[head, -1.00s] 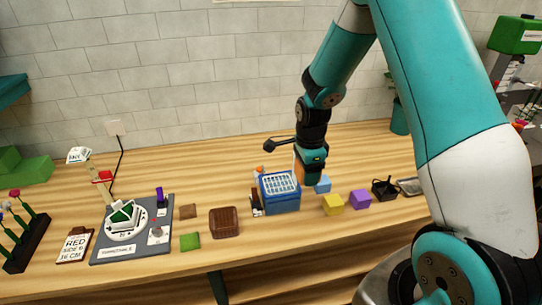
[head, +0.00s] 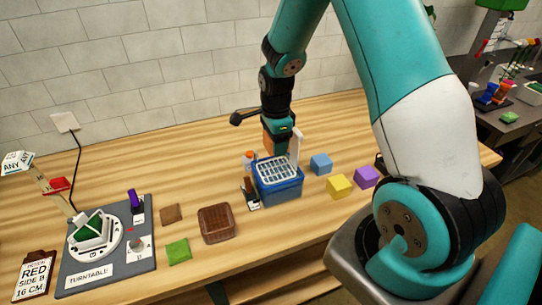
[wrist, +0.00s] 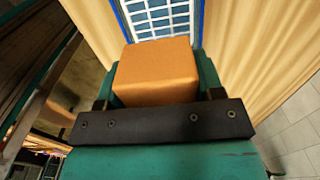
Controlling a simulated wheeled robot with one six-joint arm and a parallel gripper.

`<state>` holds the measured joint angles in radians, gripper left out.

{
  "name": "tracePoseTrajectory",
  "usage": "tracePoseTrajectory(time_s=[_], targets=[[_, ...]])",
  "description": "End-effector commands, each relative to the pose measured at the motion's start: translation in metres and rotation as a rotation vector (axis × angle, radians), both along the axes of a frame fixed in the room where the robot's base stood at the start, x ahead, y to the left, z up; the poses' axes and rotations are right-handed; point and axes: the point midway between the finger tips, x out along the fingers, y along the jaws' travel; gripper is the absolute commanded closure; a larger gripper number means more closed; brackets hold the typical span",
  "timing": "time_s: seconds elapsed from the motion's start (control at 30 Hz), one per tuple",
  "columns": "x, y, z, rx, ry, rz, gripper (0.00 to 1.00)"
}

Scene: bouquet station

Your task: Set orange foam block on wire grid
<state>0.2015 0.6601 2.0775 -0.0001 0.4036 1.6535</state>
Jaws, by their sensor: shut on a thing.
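The orange foam block (head: 268,142) is held in my gripper (head: 277,143), which points down at the back edge of the blue bin in the head view. The white wire grid (head: 277,170) lies across the top of the blue bin (head: 281,192). The block appears above the grid's level and apart from it. In the wrist view the orange block (wrist: 157,70) sits between the teal fingers, and the grid (wrist: 158,17) shows beyond it at the top. The block hides part of the grid there.
A white upright piece (head: 297,146) stands at the bin's back right. Blue (head: 321,163), yellow (head: 339,186) and purple (head: 366,176) blocks lie to the right. A brown basket (head: 216,222) and a turntable (head: 103,240) are left.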

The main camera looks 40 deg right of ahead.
Motion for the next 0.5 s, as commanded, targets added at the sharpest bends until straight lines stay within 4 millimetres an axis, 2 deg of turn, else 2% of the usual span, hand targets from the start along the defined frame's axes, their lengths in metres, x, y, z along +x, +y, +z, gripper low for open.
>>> tracePoseTrajectory(time_s=[0.03, 0.3, 0.5], targets=[[0.0, 0.0, -0.011, 0.0, 0.0, 0.0, 0.64], [0.001, 0.002, -0.035, 0.0, 0.0, 0.003, 0.64], [0.001, 0.002, -0.039, 0.0, 0.0, 0.004, 0.64]])
